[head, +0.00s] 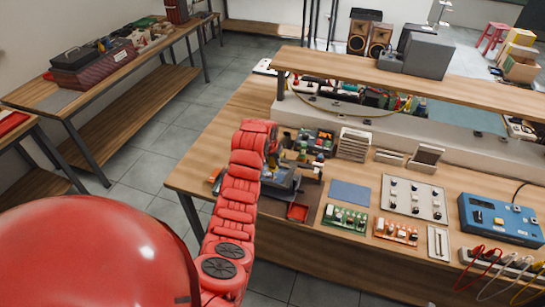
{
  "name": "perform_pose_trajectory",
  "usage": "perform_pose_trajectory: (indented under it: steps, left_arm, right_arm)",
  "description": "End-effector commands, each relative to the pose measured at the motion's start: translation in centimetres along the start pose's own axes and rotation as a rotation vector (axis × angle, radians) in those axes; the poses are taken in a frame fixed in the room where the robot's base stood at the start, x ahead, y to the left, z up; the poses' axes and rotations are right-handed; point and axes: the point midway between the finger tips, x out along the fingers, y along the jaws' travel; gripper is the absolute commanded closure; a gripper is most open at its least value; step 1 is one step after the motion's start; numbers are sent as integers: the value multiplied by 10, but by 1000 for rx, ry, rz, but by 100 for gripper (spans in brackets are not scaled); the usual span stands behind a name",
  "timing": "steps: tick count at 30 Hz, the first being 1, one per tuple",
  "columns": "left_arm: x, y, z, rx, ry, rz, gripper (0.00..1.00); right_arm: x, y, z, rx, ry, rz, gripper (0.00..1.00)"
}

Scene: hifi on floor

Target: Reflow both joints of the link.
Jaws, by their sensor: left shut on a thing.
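My left arm reaches in from the lower left to the near left part of the workbench (232,126). My left gripper (279,152) is at its far end, over a dark grey-blue unit (284,181), and is small and partly hidden by the red arm. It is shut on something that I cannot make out. A green circuit board (344,217) and an orange-red circuit board (396,231) lie flat near the bench's front edge, to the right of the gripper and apart from it. The link and its joints are too small to tell. My right gripper is not in view.
A small red tray (297,212) lies by the unit. A blue mat (350,193), a pale panel with knobs (413,198) and a blue instrument (502,219) lie to the right. A raised shelf (345,72) runs along the back. Cables hang at the right.

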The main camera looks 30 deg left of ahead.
Motion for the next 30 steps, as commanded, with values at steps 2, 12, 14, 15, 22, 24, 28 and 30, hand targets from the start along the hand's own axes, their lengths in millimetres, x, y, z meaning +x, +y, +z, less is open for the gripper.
perform_pose_trajectory:
  steps: [2,12,14,15,22,24,28,30]
  left_arm:
    - [0,0,0,0,1,0,100]
    - [0,0,0,0,0,0,100]
    - [0,0,0,0,0,0,100]
    - [0,0,0,0,0,0,100]
    - [1,0,1,0,-1,0,100]
    - [1,0,1,0,-2,0,100]
    - [0,0,1,0,-2,0,100]
    - [0,0,1,0,-1,0,100]
  right_arm:
    - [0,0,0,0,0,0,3]
    - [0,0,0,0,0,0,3]
    - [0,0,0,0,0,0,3]
    - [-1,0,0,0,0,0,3]
    - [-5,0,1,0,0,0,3]
    - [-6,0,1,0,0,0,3]
    - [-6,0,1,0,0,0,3]
    - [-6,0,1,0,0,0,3]
